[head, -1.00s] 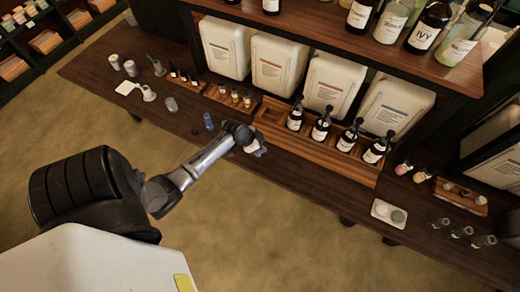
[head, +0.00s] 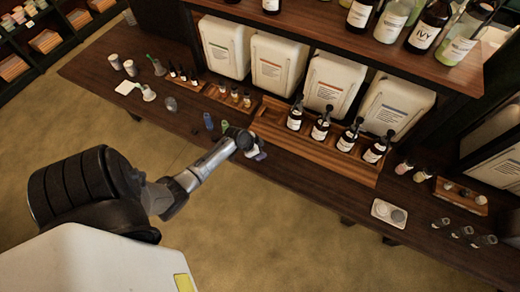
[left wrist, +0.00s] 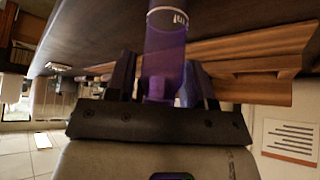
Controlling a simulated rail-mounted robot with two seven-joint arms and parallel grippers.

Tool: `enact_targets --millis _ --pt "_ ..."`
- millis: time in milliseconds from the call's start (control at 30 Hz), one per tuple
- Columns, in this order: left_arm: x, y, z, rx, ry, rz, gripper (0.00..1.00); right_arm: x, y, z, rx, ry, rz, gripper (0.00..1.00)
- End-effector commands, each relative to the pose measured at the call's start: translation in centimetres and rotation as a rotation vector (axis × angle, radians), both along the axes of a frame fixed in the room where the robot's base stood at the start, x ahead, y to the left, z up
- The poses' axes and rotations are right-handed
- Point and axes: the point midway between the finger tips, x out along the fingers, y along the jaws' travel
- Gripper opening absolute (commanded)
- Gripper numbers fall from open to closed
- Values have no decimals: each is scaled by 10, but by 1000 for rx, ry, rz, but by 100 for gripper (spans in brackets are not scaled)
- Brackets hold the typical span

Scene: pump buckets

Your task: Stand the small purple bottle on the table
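The small purple bottle (left wrist: 166,50) stands out between the two fingers of my left gripper (left wrist: 160,82) in the left wrist view, with a white band near the top of the picture. In the head view the bottle (head: 259,155) shows as a small purple and whitish shape just beyond my left gripper (head: 245,141), which partly hides it. The gripper is closed around it, over the front part of the wooden table (head: 310,185). Whether the bottle touches the tabletop cannot be told. My right gripper is not in view.
A blue bottle (head: 209,122) and a green one (head: 225,127) stand just left of the gripper. Behind it is a wooden tray (head: 330,165) with several dark pump bottles, then white jugs (head: 277,62). A white dish (head: 388,213) lies right. The front strip between is clear.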

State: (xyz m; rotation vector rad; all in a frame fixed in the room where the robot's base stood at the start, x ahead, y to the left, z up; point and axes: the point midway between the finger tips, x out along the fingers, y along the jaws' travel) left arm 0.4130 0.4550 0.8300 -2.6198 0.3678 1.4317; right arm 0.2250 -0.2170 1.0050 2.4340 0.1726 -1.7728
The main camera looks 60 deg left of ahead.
Motion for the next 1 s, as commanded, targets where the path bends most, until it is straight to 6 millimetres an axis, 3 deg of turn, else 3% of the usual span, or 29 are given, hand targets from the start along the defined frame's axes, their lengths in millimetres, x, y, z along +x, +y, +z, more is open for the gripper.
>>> enact_targets --millis 133,467,1000 --pt "0 0 0 0 0 0 62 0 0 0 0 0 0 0" --pt "-1 1 6 1 0 0 62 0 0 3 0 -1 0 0" --pt "-48 14 80 3 0 -1 62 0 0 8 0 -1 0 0"
